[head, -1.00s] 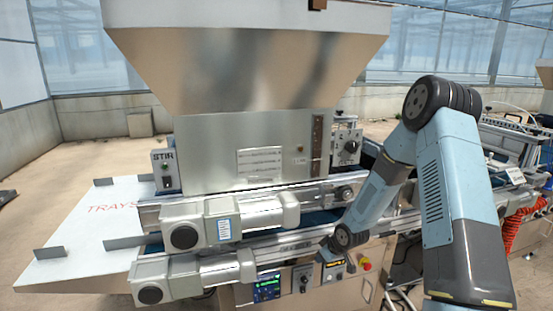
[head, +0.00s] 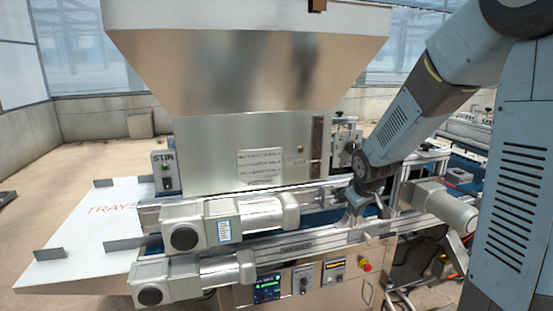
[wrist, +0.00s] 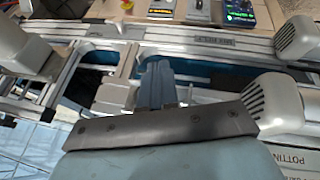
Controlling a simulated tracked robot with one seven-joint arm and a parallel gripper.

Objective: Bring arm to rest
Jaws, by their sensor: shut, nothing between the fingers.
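My arm reaches in from the right of the head view and bends down toward the machine. My gripper (head: 352,208) is small there, at the end of the arm, in front of the machine's upper rails and above the control panel. In the wrist view the gripper's blue-grey fingers (wrist: 157,80) are shut together with nothing between them. They point over the rails and a dark blue belt (wrist: 195,72). From these views I cannot tell how far above the rails the fingertips are.
The steel hopper (head: 245,70) stands at left and centre. Motor housings (head: 190,230) stick out in front. The control panel has a lit screen (head: 266,288) and a red stop button (head: 365,267). A white tray table (head: 85,235) lies at left. Another motor (head: 447,205) is near my arm.

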